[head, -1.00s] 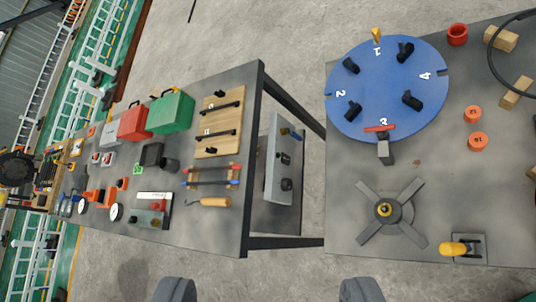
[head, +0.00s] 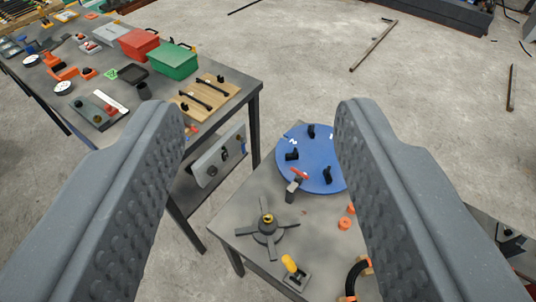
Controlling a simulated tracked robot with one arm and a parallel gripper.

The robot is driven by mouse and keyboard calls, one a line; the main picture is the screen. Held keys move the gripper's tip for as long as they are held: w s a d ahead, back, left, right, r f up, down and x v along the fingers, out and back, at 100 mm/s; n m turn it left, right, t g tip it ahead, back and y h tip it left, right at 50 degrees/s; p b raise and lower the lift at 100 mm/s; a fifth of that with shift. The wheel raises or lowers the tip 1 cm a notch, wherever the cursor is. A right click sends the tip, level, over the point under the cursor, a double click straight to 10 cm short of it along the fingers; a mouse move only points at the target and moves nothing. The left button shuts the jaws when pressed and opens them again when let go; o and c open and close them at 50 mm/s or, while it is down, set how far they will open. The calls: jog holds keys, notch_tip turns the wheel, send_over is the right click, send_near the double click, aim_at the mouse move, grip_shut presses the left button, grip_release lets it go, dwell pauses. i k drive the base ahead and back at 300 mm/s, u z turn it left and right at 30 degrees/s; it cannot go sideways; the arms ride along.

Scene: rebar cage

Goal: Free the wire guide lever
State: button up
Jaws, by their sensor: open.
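A short lever with a yellow grip (head: 289,264) stands on a small grey plate (head: 297,280) near the front edge of the right-hand table. No label shows, so I cannot tell whether it is the wire guide lever. A four-armed dark grey spider with a yellow-ringed hub (head: 267,222) lies behind it to the left. A blue numbered disc (head: 310,165) with black pegs sits farther back, with a red bar and a grey block at its near edge. My gripper (head: 258,112) is open and empty, its large ribbed fingers wide apart, and covers part of the table on the right.
The left-hand table holds a green box (head: 174,61), a red box (head: 138,43) and a wooden board with black handles (head: 206,95). A grey panel (head: 218,156) stands below its near end. Orange rings (head: 345,223) and a black hoop (head: 355,274) lie near my right finger.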

aim_at(287, 260)
jog(key=u, duration=0.15)
jog(key=k, duration=1.4)
jog(key=z, duration=0.15)
jog(key=i, duration=1)
